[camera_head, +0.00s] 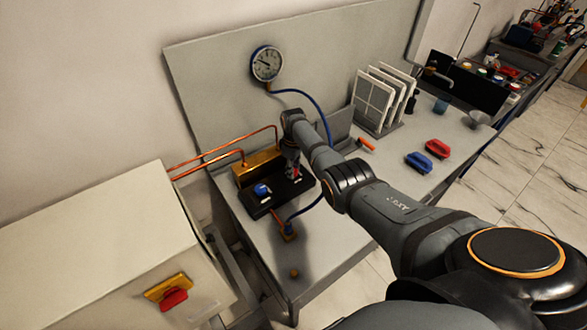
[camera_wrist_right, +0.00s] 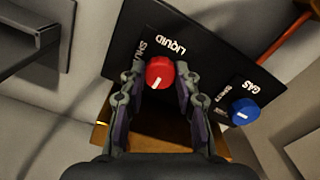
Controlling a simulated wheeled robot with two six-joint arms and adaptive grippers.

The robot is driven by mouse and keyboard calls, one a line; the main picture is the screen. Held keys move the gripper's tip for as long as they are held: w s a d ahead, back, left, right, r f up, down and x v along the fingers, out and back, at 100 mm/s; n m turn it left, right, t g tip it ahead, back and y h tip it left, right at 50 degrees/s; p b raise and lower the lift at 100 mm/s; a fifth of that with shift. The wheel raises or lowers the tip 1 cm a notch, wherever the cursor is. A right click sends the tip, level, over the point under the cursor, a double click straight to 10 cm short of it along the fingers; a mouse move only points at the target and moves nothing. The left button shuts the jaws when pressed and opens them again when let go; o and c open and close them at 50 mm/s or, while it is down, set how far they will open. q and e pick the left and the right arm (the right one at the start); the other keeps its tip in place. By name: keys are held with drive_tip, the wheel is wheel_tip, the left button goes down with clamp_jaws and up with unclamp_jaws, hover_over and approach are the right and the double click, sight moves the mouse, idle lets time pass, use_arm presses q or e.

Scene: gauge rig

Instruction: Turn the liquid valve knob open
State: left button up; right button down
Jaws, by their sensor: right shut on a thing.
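The red liquid valve knob (camera_wrist_right: 160,73) sits on a black panel (camera_wrist_right: 205,40) beside the printed words LIQUID and SHUT. A white mark on its face points down and slightly left in the right wrist view. My right gripper (camera_wrist_right: 160,76) has a finger on either side of the knob and is shut on it. In the head view my right gripper (camera_head: 292,168) reaches down over the panel from above and mostly hides the red knob. My left gripper is in neither view.
The blue gas knob (camera_wrist_right: 244,111) is on the same panel, close to my right fingers. A brass block (camera_head: 258,165) with copper pipes stands behind. A round gauge (camera_head: 267,64) with a blue hose hangs on the back board. White plates (camera_head: 375,98) stand in a rack to the right.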

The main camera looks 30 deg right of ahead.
idle(0.5)
drive_tip(key=c, duration=1)
unclamp_jaws()
wheel_tip(320, 180, up, 12)
